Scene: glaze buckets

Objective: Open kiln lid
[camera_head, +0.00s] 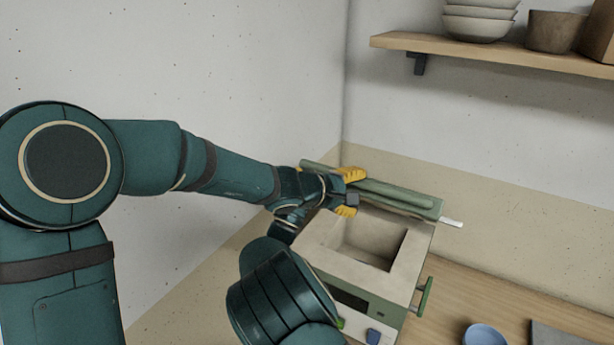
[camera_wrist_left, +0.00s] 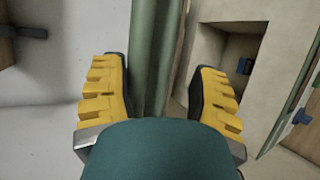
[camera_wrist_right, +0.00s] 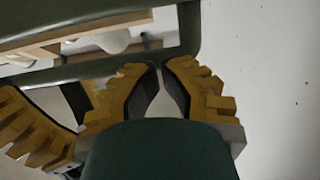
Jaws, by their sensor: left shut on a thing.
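The kiln (camera_head: 402,275) stands in the corner, its square chamber (camera_head: 370,240) uncovered. Its green lid (camera_head: 400,195) is raised at the back and seen nearly edge-on. In the left wrist view the lid (camera_wrist_left: 150,50) runs between the yellow fingers of my left gripper (camera_wrist_left: 158,72), which is shut on it; the chamber shows to the right. My right gripper (camera_head: 347,200) is beside the lid's left end, crowded against the left one. In the right wrist view my right gripper (camera_wrist_right: 163,70) has its tips almost together beside a green bar, with nothing clearly held.
A wall shelf (camera_head: 480,48) with stacked bowls (camera_head: 478,20) and a brown pot (camera_head: 555,32) is above right. Walls close in at the left and back. A blue bowl (camera_head: 486,335) and a dark slab (camera_head: 565,333) lie on the wooden counter (camera_head: 475,295) right of the kiln.

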